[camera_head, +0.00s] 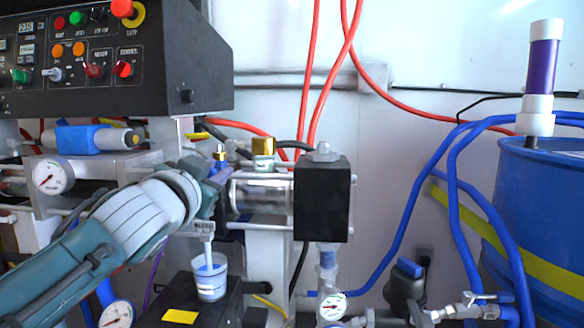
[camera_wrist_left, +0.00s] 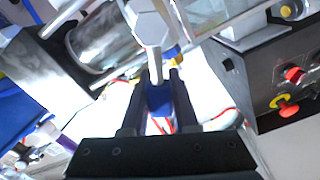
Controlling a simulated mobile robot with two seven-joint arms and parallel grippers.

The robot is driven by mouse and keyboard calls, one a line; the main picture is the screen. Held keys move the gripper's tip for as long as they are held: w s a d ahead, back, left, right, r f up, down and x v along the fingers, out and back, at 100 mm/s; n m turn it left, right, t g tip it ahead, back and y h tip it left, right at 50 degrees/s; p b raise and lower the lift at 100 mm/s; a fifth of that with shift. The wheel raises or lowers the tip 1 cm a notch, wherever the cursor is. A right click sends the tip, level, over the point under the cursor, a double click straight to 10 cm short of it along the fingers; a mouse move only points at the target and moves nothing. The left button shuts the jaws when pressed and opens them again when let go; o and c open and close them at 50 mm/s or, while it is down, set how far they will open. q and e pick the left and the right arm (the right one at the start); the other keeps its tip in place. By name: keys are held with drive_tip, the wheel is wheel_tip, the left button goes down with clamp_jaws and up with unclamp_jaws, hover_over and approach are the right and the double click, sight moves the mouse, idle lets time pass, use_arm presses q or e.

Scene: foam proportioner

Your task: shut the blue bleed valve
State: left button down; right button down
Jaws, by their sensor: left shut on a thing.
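My left gripper (camera_head: 218,183) reaches in from the left, in front of the pump's metal cylinder. In the left wrist view its two dark fingers (camera_wrist_left: 160,95) are shut on the blue tip of the bleed valve (camera_wrist_left: 159,99). A pale metal stem runs from this blue tip up to a white hexagonal body. A small blue and brass fitting (camera_head: 221,154) shows just above the gripper. My right gripper is in neither view.
A black control panel (camera_head: 190,97) overhangs at upper left. A black block (camera_head: 322,200) stands right of the gripper. A clear cup (camera_head: 211,278) is below the gripper. A blue drum (camera_head: 545,210) and blue hoses are at right.

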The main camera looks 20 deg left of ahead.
use_arm(q)
drive_tip(key=shift+w+d+f+m+b, duration=0.15)
drive_tip(key=shift+d+f+m+b, duration=0.65)
drive_tip(key=shift+m, duration=1.4)
drive_tip(key=shift+w+d+f+m+b, duration=0.15)
drive_tip(key=shift+d+f+m+b, duration=0.35)
drive_tip(key=shift+f+m, duration=1.2)
drive_tip(key=shift+w+d+f+m+b, duration=0.15)
drive_tip(key=shift+d+f+m+b, duration=0.5)
drive_tip(key=shift+m, duration=2.05)
drive_tip(key=shift+a+r, duration=0.2)
drive_tip(key=c, duration=0.7)
unclamp_jaws()
drive_tip(key=shift+s+r, duration=0.1)
drive_tip(key=p+v, duration=0.2)
drive_tip(key=v, duration=0.7)
drive_tip(key=shift+s+d, duration=0.1)
drive_tip(key=shift+s, duration=0.3)
